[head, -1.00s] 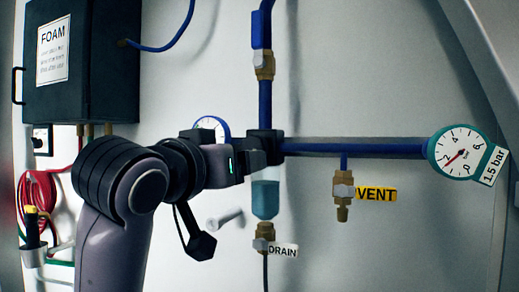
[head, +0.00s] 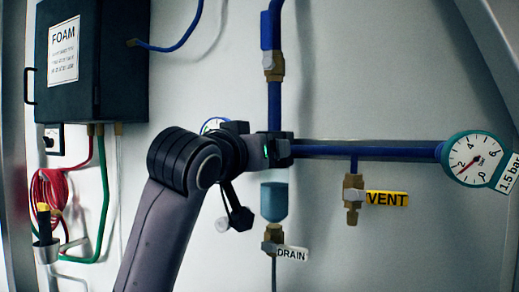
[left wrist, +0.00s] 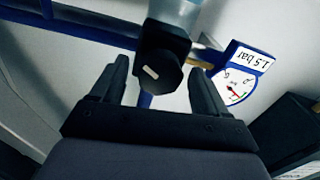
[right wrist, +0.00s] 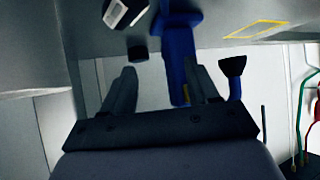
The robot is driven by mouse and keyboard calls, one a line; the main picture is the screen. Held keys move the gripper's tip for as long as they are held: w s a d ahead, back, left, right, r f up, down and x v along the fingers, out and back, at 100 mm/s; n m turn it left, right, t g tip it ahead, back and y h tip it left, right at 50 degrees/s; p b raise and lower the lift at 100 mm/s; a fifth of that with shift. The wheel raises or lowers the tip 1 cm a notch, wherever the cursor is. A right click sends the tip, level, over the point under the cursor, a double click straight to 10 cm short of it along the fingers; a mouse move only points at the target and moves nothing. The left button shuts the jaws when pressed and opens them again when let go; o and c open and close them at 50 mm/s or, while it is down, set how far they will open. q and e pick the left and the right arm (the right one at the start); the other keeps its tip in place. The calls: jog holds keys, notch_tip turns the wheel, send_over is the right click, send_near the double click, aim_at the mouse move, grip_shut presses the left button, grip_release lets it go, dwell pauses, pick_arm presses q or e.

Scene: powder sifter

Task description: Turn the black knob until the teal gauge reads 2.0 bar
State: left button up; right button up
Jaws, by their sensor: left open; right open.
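The teal gauge (head: 473,158) is at the right end of the blue pipe in the head view. Its red needle points to the lower left, close to the figure 2; I cannot read it finely. A tag reading 1.5 bar (head: 509,175) hangs beside it. The black knob (left wrist: 158,74), with a white mark on its face, shows in the left wrist view. My left gripper (left wrist: 159,68) is open, with one finger on each side of the knob and visible gaps. In the head view, the gripper and arm largely hide the knob. My right gripper (right wrist: 167,82) is open and empty.
A blue-rimmed gauge (left wrist: 239,85) is beside the knob. The VENT valve (head: 353,197) and DRAIN valve (head: 272,240) sit below the pipe. A black FOAM box (head: 95,60) is on the wall at the left. In the right wrist view, a blue pipe (right wrist: 178,50) lies beyond my fingers.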

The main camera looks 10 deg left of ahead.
pick_arm(q)
jog(key=c, duration=1)
jog(key=shift+c, duration=0.2)
jog(key=shift+m, duration=0.3)
jog(key=shift+r+m, duration=0.1)
jog(key=shift+m, duration=3.4)
jog(key=o, duration=1)
